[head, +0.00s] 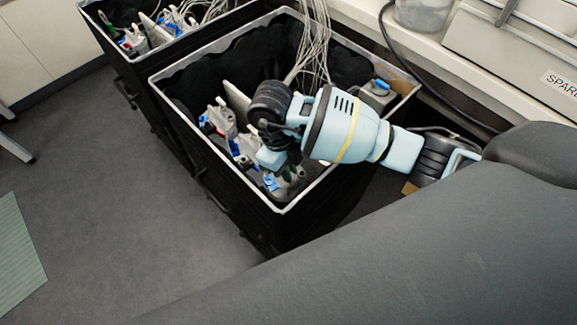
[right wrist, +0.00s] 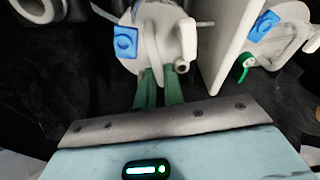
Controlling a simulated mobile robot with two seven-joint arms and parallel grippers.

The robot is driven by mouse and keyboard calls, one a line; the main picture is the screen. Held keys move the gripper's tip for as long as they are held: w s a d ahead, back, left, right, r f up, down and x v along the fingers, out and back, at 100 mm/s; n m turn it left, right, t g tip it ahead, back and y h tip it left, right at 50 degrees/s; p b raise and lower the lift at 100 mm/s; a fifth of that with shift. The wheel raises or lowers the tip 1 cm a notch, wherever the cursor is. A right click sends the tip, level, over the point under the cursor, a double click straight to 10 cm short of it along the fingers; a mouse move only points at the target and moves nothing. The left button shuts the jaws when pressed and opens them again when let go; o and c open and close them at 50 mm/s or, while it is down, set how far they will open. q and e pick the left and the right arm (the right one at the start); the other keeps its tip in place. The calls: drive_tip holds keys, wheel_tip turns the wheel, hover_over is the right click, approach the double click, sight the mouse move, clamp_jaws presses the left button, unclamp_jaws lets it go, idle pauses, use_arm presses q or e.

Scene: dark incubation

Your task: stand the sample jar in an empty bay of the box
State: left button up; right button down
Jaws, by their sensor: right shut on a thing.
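My right gripper (head: 270,158) reaches down into the near black box (head: 225,190), over its front part. In the right wrist view its green fingers (right wrist: 158,92) are shut on a pale grey sample jar (right wrist: 150,35) with a blue square tag. In the head view, grey jars with blue parts (head: 220,120) stand beside the gripper. I cannot tell whether the held jar touches the box floor. My left gripper is out of view.
A second black box (head: 135,75) with similar jars stands behind at the upper left. Pale cables (head: 318,40) hang into the near box's back. A white bench (head: 440,70) runs along the right.

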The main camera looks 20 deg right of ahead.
drive_tip(key=shift+f+b, duration=0.65)
drive_tip(key=shift+f, duration=0.6)
drive_tip(key=shift+s+f, duration=0.2)
drive_tip(key=shift+f, duration=0.2)
drive_tip(key=c, duration=1.4)
unclamp_jaws()
drive_tip(key=shift+w, duration=0.1)
